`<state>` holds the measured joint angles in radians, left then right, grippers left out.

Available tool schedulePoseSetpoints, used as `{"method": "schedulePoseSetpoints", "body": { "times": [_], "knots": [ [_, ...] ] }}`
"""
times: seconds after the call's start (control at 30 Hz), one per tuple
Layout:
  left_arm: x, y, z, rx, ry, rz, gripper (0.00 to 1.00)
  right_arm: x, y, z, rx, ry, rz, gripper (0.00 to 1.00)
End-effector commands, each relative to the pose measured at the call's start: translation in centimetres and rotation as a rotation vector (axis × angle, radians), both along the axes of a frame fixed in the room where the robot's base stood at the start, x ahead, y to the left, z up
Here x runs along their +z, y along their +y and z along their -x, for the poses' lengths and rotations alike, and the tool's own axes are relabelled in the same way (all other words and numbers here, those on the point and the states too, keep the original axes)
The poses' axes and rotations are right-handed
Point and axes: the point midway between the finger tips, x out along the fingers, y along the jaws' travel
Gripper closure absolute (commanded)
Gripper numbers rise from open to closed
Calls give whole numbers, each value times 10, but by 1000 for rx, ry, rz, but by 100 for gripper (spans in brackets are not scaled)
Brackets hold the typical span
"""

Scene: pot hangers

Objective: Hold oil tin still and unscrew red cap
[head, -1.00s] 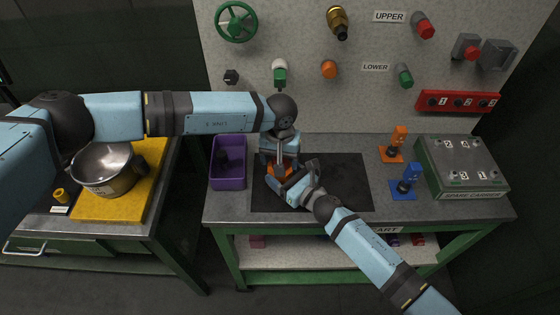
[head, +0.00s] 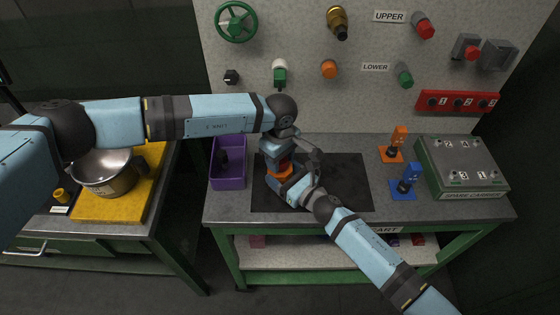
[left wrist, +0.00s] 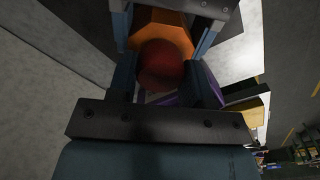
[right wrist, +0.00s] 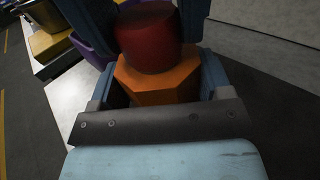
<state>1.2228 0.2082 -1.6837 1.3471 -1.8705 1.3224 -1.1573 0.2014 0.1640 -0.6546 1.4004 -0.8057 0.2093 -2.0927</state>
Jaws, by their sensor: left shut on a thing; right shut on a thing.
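The orange oil tin (right wrist: 158,82) stands upright on the dark mat, with its red cap (right wrist: 148,38) on top. My right gripper (head: 284,186) reaches in from the lower right and is shut on the tin's body, a finger on each side in the right wrist view. My left gripper (head: 279,158) comes from above and is shut on the cap. The left wrist view shows the cap (left wrist: 161,65) between its fingers, with the orange tin (left wrist: 162,27) beyond. In the head view the grippers hide much of the tin. The cap's thread cannot be seen.
The dark mat (head: 345,185) is clear to the right. A purple bin (head: 228,182) stands left of the mat. Orange (head: 396,145) and blue (head: 406,181) stands and a green spare carrier (head: 465,167) are at right. A pot (head: 103,172) sits on the left table.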

Motion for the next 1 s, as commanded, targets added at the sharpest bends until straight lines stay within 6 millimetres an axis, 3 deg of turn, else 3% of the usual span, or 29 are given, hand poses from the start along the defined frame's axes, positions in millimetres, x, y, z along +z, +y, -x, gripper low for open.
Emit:
{"method": "schedulePoseSetpoints", "body": {
  "times": [0.53, 0.7, 0.97, 1.0],
  "knots": [
    [0, 0, 0, 831, 1, -1, 83, 0, 0, 0, 0, 0, 0, 71],
    [0, 0, 0, 920, 0, -1, 83, 0, 0, 0, 0, 0, 0, 71],
    [0, 0, 0, 919, 0, -1, 83, 0, 0, 0, 0, 0, 0, 71],
    [0, 0, 0, 919, 0, -1, 52, 0, 0, 0, -1, 0, 0, 71]
  ]
}}
